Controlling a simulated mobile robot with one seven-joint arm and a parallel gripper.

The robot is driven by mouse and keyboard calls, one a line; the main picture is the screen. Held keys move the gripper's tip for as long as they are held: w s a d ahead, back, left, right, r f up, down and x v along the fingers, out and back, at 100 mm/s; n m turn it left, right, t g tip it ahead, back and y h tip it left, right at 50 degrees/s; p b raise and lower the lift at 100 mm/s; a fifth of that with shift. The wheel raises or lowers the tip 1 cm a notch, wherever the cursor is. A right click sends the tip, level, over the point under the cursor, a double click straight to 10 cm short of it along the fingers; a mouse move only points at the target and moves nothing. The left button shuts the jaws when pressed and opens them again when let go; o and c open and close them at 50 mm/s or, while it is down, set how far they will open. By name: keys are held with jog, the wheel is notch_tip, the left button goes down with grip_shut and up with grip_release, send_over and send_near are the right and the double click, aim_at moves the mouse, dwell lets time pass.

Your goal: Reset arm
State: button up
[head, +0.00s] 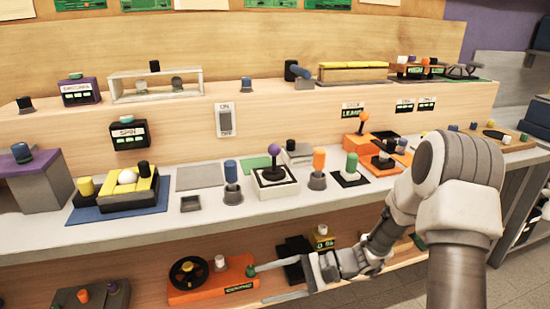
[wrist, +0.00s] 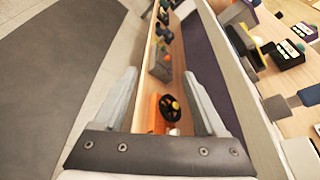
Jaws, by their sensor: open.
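My arm reaches in from the right in the head view, low in front of the lower shelf. My gripper (head: 264,284) is open, its two pale fingers spread apart and pointing left. It is empty. In the head view the upper fingertip overlaps the right end of an orange box (head: 208,290), close to a green knob (head: 250,271); whether they touch I cannot tell. The box carries a black wheel (head: 187,272) and a white knob (head: 220,263). In the wrist view my gripper (wrist: 161,82) shows both fingers, with the black wheel (wrist: 170,107) between them.
The lower shelf also holds a dark box (head: 90,296) at left and a black item (head: 294,262) behind my gripper. The counter (head: 190,232) above carries joysticks and buttons, and its front edge overhangs the shelf. Open floor (wrist: 55,75) lies left in the wrist view.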

jog(key=s+d+r+n+t+h, duration=0.3)
jog(key=s+d+r+n+h, duration=0.2)
jog(key=s+d+r+h, duration=0.4)
jog(key=s+d+r+n+t+h, duration=0.4)
jog(key=s+d+r+h, duration=0.3)
jog(key=r, duration=0.5)
notch_tip(320, 180, up, 17)
jog(key=a+y+p, duration=0.1)
jog(key=p, duration=1.7)
jog(key=shift+s, duration=0.4)
